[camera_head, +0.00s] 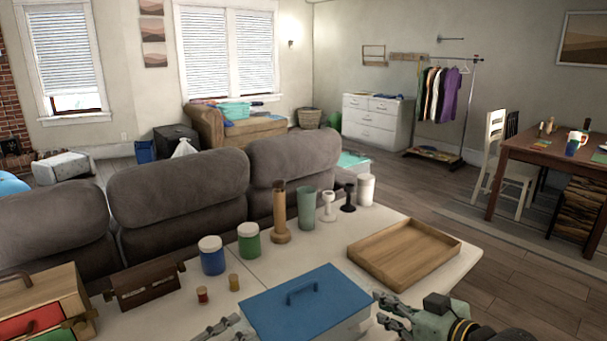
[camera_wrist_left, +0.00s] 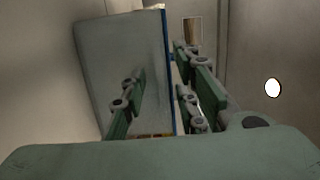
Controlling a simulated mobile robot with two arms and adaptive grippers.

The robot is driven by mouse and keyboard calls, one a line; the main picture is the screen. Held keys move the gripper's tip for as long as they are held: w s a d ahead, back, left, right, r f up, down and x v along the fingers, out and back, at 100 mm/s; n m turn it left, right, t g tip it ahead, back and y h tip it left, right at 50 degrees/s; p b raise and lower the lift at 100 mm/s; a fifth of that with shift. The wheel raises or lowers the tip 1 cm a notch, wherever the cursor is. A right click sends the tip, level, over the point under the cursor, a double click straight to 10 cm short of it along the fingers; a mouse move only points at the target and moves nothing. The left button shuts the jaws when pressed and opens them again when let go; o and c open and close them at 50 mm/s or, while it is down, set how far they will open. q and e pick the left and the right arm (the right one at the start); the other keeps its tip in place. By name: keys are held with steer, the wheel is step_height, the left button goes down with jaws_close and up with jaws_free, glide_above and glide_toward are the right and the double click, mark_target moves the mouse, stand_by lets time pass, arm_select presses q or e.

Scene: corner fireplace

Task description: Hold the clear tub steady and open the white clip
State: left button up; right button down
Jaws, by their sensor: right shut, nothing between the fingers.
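A tub with a blue lid and handle (camera_head: 300,300) stands at the table's front edge. Its pale grey body shows below the lid at the right, and its grey side also shows in the left wrist view (camera_wrist_left: 120,60). I cannot make out a white clip. My left gripper (camera_head: 222,328) is at the tub's left, partly cut off by the frame's bottom. In the left wrist view its fingers (camera_wrist_left: 163,100) are spread apart, with the tub's side and blue edge between and beyond them. My right gripper (camera_head: 388,314) is shut and empty close to the tub's right end.
A wooden tray (camera_head: 405,282) lies behind my right gripper. Blue-bodied (camera_head: 212,262) and green-bodied (camera_head: 249,248) jars, two small jars, and a wooden rack (camera_head: 145,290) stand left of and behind the tub. Several upright items line the table's back edge.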

arm_select(q)
steer(key=o, duration=0.6)
steer(key=shift+c, duration=0.2)
